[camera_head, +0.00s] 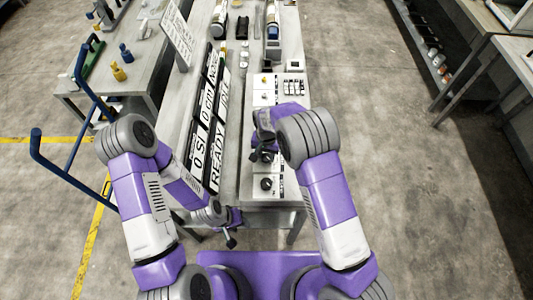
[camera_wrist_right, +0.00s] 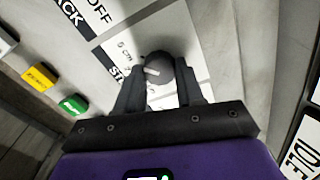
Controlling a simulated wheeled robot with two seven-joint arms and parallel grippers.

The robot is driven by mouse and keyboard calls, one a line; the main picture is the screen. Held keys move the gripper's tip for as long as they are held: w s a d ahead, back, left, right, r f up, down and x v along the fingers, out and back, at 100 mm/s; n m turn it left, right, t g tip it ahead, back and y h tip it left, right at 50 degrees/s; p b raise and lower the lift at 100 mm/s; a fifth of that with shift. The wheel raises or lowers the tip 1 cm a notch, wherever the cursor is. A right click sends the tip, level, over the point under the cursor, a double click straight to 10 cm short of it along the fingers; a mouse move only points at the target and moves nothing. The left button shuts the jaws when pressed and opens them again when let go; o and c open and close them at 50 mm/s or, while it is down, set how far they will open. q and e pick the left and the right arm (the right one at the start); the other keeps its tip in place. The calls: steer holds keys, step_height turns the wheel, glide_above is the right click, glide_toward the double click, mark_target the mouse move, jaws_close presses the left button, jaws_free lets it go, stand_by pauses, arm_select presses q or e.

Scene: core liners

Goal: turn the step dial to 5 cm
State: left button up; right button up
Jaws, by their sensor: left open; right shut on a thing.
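The step dial (camera_wrist_right: 160,68) is a dark round knob with a pale pointer line, on a white label plate in the right wrist view. The pointer slants; the visible print beside it reads "0 cm" and part of "ST", and the rest of the scale is hidden. My right gripper (camera_wrist_right: 159,82) is shut on the dial, one finger on each side. In the head view my right gripper (camera_head: 263,145) is over the bench panel, and its arm hides much of the dial. My left gripper (camera_head: 231,238) is open and empty, low in front of the bench.
Another black knob (camera_head: 266,184) stands on the panel nearer me. Black and white sign boards (camera_head: 207,115) reading "READY" and "IDLE" lie left of the panel. A yellow button (camera_wrist_right: 38,77) and a green button (camera_wrist_right: 73,105) show at left. A blue rail (camera_head: 75,170) stands left of my left arm.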

mark_target(267, 156)
steer(key=o, duration=1)
steer(key=shift+o, duration=0.2)
steer(key=shift+r, duration=3.85)
